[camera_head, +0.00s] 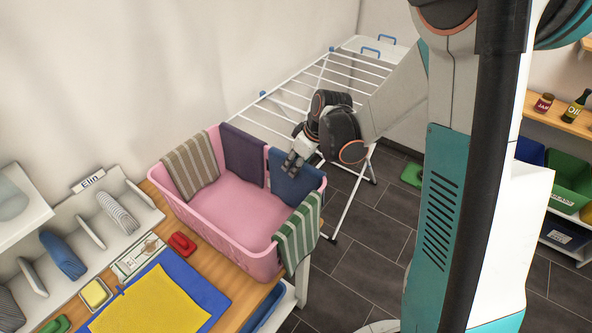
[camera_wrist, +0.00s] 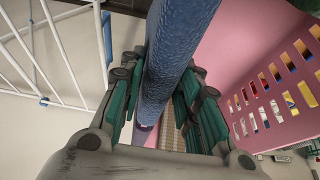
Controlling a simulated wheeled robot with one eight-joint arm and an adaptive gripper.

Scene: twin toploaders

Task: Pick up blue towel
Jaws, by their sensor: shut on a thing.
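The blue towel (camera_head: 297,186) hangs folded over the right-hand rim of the pink basket (camera_head: 180,210), with part of it inside the basket. My gripper (camera_head: 292,163) is at the towel's upper edge. In the wrist view the blue towel (camera_wrist: 178,50) runs between the two fingers of my gripper (camera_wrist: 163,100), which are shut on it. The basket's slotted wall (camera_wrist: 250,85) lies to the right of the towel there. The tips of the fingers are partly hidden by the towel.
A purple towel (camera_head: 244,155), a beige striped towel (camera_head: 190,167) and a green striped towel (camera_head: 298,236) hang on the basket rim. A white drying rack (camera_head: 345,62) stands behind. A wooden counter (camera_head: 215,268) carries the basket, a red item (camera_head: 182,244) and a yellow cloth (camera_head: 155,305).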

